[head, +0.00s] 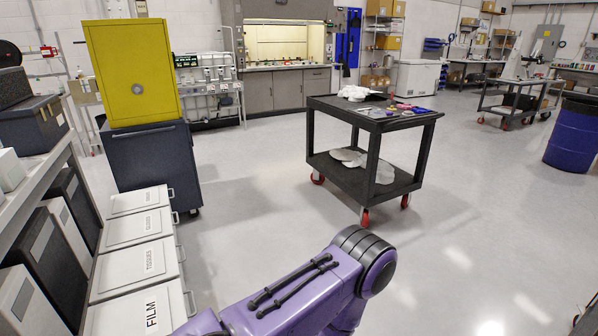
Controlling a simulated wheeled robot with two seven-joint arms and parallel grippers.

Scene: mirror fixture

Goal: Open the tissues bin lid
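The tissues bin (128,269) is a white bin with a flat lid, labelled TISSUES, in the row at the lower left of the head view. Its lid looks shut, and a handle shows at its right edge. The film bin (125,318) is nearer, cut off by the bottom edge. Two similar white bins (130,230) stand behind it, with labels too small to read surely. A purple arm link of mine crosses the bottom middle, to the right of the bins and apart from the tissues lid. Neither gripper is in view.
A shelf unit (30,190) with dark and white boxes stands left of the bins. A dark cabinet (155,165) with a yellow cabinet (132,70) on top stands behind them. A black cart (375,125) stands beyond my arm. The floor between bins and cart is clear.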

